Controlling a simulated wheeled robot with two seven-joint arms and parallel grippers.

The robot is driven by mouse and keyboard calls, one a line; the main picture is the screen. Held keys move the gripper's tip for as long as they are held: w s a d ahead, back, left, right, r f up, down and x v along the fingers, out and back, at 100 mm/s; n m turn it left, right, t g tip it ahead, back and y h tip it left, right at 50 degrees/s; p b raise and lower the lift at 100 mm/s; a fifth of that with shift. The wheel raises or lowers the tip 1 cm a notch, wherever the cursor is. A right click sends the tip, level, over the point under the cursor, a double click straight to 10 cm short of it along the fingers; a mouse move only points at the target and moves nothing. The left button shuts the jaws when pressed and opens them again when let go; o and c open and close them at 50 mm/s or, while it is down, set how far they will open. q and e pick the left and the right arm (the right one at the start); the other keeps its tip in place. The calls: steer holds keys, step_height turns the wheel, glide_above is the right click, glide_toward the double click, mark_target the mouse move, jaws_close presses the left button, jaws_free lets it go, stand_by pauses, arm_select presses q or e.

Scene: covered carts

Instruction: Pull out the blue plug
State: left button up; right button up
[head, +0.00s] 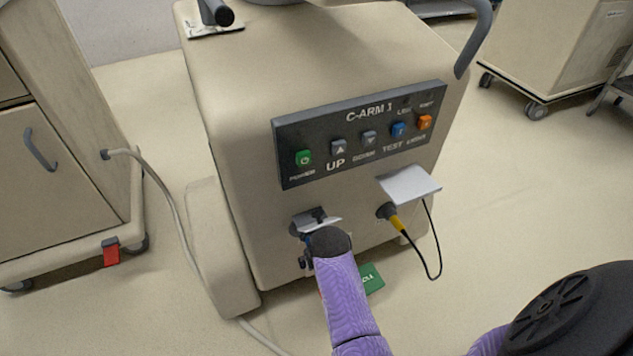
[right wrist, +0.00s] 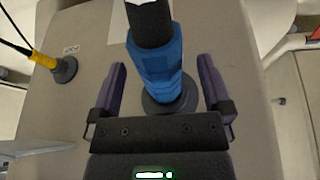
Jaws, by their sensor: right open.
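The blue plug (right wrist: 162,68) shows large in the right wrist view, with a black end and a round dark socket base on the beige panel. My right gripper (right wrist: 160,88) is open, with one purple finger on each side of the plug and a visible gap on both sides. In the head view my right arm reaches up from the bottom to the lower left socket of the cart (head: 235,110). There the arm hides most of the plug and the fingers. My left gripper is not in view.
A yellow plug (head: 392,217) with a black cable sits in the socket to the right, under a pale flap (head: 408,185). A control panel (head: 360,135) is above. A green tag (head: 371,279) hangs below. A grey cable (head: 172,205) runs along the left.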

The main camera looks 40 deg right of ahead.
steer(key=shift+b+x, duration=0.45)
steer(key=shift+x, duration=0.55)
steer(key=shift+s+r, duration=0.1)
jaws_close()
